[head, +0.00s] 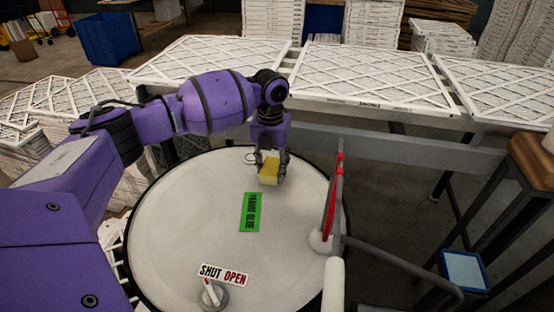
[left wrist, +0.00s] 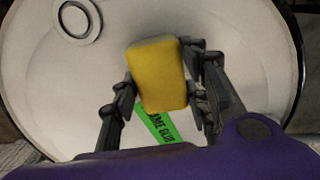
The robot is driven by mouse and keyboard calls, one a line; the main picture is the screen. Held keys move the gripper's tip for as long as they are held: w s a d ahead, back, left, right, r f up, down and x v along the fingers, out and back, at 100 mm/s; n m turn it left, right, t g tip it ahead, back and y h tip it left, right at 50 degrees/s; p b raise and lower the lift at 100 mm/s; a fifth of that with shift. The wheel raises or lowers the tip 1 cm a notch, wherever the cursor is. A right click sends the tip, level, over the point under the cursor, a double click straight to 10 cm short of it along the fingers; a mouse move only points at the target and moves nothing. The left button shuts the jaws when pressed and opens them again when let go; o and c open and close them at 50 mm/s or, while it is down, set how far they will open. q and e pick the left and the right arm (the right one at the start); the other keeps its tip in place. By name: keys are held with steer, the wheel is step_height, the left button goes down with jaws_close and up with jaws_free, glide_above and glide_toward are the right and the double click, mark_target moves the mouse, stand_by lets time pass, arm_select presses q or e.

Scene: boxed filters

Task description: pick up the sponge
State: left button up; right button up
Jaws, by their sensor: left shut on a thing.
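The yellow sponge (head: 269,170) is between the fingers of my left gripper (head: 271,168), over the far part of a round white drum lid (head: 180,220). In the left wrist view the sponge (left wrist: 156,75) is a yellow block with a paler edge, and the fingers of my left gripper (left wrist: 160,92) close on its two sides. I cannot tell whether the sponge touches the lid. My right gripper is not in view.
A green "FRAME GLUE" label (head: 250,212) lies on the lid. A "SHUT OPEN" valve sign (head: 224,274) is at the lid's front, and a red-edged upright piece (head: 334,200) stands at its right. White-framed filters (head: 370,73) line the bench behind.

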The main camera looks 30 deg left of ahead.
arm_select(q)
steer(key=s+d+r+p, duration=0.1)
steer(key=s+d+r, duration=0.2)
steer(key=s+r, duration=0.8)
steer(key=s, duration=0.2)
steer(key=shift+s+d, duration=0.3)
steer(key=shift+s, duration=0.05)
